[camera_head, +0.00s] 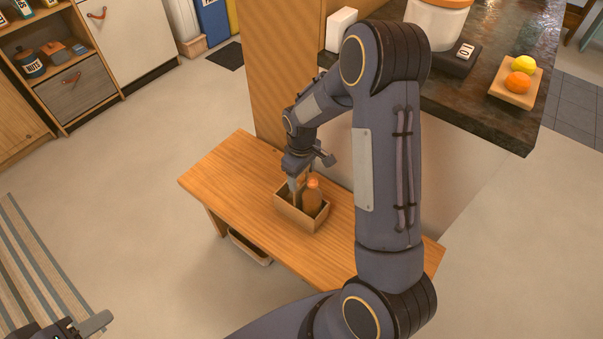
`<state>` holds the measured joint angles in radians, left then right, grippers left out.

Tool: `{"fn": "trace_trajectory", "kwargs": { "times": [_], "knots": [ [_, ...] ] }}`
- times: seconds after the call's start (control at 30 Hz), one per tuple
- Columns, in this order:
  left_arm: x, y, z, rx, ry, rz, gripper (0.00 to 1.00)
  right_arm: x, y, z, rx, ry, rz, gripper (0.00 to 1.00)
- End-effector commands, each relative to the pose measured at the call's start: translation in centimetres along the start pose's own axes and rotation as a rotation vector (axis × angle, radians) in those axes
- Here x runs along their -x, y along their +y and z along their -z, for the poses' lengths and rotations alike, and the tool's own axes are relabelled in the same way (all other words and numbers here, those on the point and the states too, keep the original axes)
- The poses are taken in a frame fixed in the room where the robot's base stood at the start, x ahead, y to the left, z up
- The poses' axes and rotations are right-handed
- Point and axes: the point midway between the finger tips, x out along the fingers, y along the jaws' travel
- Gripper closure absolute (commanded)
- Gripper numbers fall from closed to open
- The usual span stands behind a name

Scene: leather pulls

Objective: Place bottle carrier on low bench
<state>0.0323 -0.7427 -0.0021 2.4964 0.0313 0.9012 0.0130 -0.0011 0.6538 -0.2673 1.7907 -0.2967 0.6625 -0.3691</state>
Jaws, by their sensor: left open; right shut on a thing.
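The bottle carrier (289,214) is a small open wooden box at the middle of the low bench (225,175). The carrier looks upright and on the bench top, though I cannot tell if a thin gap remains. My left gripper (85,328) is open, partly cut off at the lower left corner, away from the bench.
A dark counter (480,115) behind the bench holds a white canister (435,25), a dark scale (455,58) and a wooden tray with fruit (520,95). A wooden panel (272,70) stands at the bench's back. My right arm hides the bench's right part.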

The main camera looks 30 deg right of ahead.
Motion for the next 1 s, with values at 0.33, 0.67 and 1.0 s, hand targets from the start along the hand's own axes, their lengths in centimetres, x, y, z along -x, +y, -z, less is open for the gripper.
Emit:
{"fn": "trace_trajectory", "kwargs": {
  "times": [0.33, 0.67, 1.0],
  "knots": [
    [-0.2, -0.1, -0.1, 0.0, 0.0, 0.0, 0.56, -0.3, 0.0, 0.0, 0.0, 0.0, 0.0, 0.15],
    [0.1, 0.1, 0.1, 0.0, 0.0, 0.0, 0.56, 0.5, 0.0, 0.0, 0.0, 0.001, -0.001, 0.15],
    [1.0, 0.5, 0.5, 0.0, 0.0, 0.0, 0.56, 7.2, 0.0, 0.1, 0.001, 0.006, -0.002, 0.15]
  ]
}}
